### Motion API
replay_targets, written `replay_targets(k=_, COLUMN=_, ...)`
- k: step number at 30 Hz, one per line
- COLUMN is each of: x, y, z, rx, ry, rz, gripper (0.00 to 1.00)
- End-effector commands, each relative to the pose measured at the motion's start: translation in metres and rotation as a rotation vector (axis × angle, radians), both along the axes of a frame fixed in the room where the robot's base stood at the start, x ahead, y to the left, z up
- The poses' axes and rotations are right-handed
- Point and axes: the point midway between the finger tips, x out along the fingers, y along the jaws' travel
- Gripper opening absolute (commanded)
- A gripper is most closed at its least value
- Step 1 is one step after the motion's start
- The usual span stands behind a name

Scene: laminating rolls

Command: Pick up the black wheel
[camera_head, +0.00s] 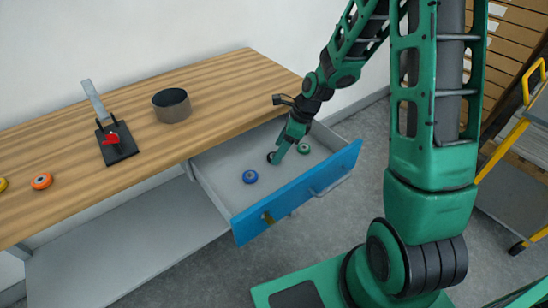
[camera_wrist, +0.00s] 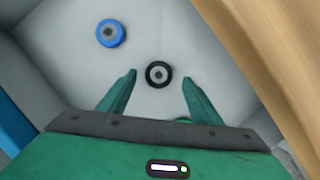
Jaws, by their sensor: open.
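The black wheel (camera_wrist: 158,74) lies flat on the floor of the open drawer, a dark ring with a grey hub. In the wrist view it sits between and a little beyond my gripper's (camera_wrist: 158,77) two green fingers, which are spread apart with nothing held. In the head view the black wheel (camera_head: 271,157) shows as a small dark shape beside my gripper (camera_head: 277,157), partly hidden by it. My gripper reaches down into the drawer. How high the fingertips are above the drawer floor I cannot tell.
A blue wheel (camera_head: 250,176) and a green wheel (camera_head: 303,148) lie in the same drawer (camera_head: 218,184), which has a blue front. The wooden tabletop (camera_head: 215,80) overhangs its back. On it stand a dark cup (camera_head: 171,106), a lever tool (camera_head: 118,150) and an orange wheel (camera_head: 41,181).

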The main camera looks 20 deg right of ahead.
Motion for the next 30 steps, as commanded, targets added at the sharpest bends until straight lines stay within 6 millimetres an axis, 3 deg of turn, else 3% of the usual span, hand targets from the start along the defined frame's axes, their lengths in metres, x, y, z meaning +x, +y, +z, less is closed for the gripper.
replay_targets(k=5, x=0.003, y=0.007, z=-0.017, rx=0.0, ry=0.0, rz=0.001, gripper=0.58)
replay_targets(k=13, x=0.004, y=0.007, z=-0.019, rx=0.0, ry=-0.002, rz=0.001, gripper=0.58)
replay_targets(k=14, x=0.004, y=0.007, z=-0.019, rx=0.001, ry=-0.001, rz=0.001, gripper=0.56)
replay_targets(k=19, x=0.004, y=0.007, z=-0.019, rx=0.0, ry=0.0, rz=0.001, gripper=0.15)
replay_targets(k=30, x=0.004, y=0.007, z=-0.017, rx=0.0, ry=-0.002, rz=0.001, gripper=0.14)
